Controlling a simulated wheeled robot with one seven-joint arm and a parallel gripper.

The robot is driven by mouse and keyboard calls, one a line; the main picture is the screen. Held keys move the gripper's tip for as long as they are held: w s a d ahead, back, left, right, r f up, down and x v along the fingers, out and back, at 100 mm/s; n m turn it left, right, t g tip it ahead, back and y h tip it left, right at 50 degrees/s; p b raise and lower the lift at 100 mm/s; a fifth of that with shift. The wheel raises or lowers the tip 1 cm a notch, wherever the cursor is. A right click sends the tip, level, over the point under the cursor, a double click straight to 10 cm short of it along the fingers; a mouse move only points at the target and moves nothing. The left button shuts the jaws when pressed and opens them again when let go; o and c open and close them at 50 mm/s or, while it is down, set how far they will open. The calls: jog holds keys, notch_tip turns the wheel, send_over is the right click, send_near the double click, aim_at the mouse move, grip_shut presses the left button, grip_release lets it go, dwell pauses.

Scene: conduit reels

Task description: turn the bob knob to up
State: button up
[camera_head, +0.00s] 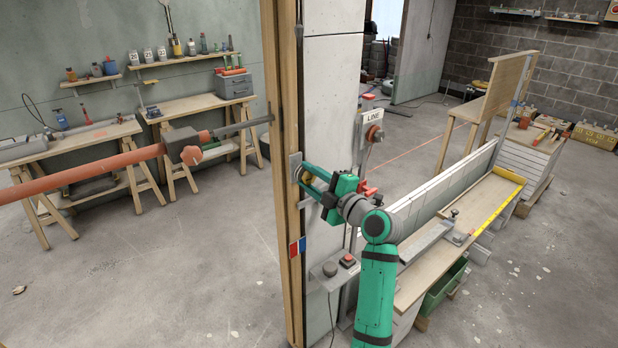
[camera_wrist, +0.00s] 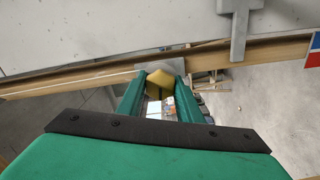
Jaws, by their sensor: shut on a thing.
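The bob knob (camera_head: 305,175) is a small yellow-brass knob on a grey plate, mounted on the wooden post (camera_head: 284,120) at the wall's end. In the wrist view the yellow knob (camera_wrist: 160,79) sits between my two green fingers. My gripper (camera_head: 307,178) reaches the post from the right and is shut on the knob; it also shows in the wrist view (camera_wrist: 161,84). The fingers cover the knob's sides. I cannot tell which way the knob is turned.
A red and blue marker (camera_head: 298,246) is lower on the post. A control box (camera_head: 337,271) with a dark knob and red button is below my gripper. A LINE sign (camera_head: 374,117) stands behind. A wooden workbench (camera_head: 440,250) is at right; open floor lies left.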

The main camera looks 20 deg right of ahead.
jog(key=shift+d+f, duration=0.1)
jog(key=shift+d, duration=0.05)
dwell(0.3)
jog(key=o, duration=1)
jog(key=shift+o, duration=0.2)
jog(key=v, duration=1)
jog(key=shift+s, duration=0.3)
jog(key=shift+d, duration=0.1)
jog(key=shift+w, duration=0.1)
